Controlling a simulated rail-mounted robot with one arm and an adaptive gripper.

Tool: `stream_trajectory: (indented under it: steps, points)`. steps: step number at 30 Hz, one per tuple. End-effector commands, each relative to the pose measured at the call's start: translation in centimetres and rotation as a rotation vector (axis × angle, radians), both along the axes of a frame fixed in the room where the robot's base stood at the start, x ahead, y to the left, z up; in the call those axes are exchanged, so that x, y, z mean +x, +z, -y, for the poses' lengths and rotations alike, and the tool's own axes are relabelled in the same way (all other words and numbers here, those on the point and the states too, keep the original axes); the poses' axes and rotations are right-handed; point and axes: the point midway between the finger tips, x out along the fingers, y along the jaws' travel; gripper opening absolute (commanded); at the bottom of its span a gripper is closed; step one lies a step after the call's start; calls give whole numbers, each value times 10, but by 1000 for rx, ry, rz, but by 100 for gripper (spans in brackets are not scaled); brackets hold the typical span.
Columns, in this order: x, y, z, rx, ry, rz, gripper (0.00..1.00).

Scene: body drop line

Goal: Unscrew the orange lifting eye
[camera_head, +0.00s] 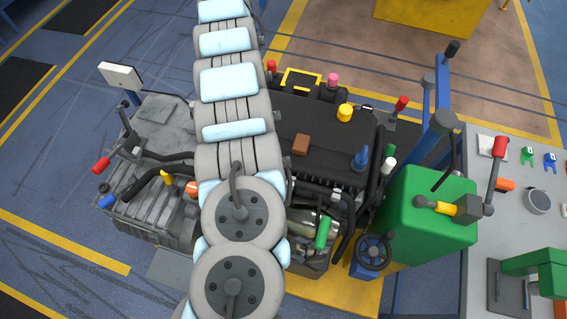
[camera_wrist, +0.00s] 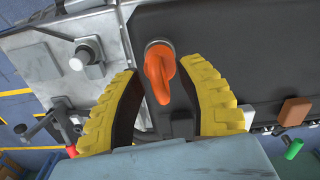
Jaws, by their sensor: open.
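The orange lifting eye (camera_wrist: 163,72) shows in the wrist view, a hooked orange piece standing on a round grey seat at the edge of a dark cover (camera_wrist: 245,60). My gripper (camera_wrist: 158,66) is open, with one yellow finger on each side of the eye and visible gaps on both sides. The eye's lower end reaches down between the fingers, near the dark inner pads. In the head view my arm covers this part of the engine, and the gripper and the eye are hidden.
A brown block (camera_wrist: 293,111) lies to the right.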

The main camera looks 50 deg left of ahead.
Motion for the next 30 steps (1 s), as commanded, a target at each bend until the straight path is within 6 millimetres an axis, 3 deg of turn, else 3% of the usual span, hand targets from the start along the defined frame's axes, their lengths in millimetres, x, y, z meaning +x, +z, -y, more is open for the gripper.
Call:
stream_trajectory:
  steps: [5,17,30]
  points:
    - [0,17,0,0,0,1,37]
    - [-2,94,-1,1,1,0,37]
    - [0,117,0,0,1,0,37]
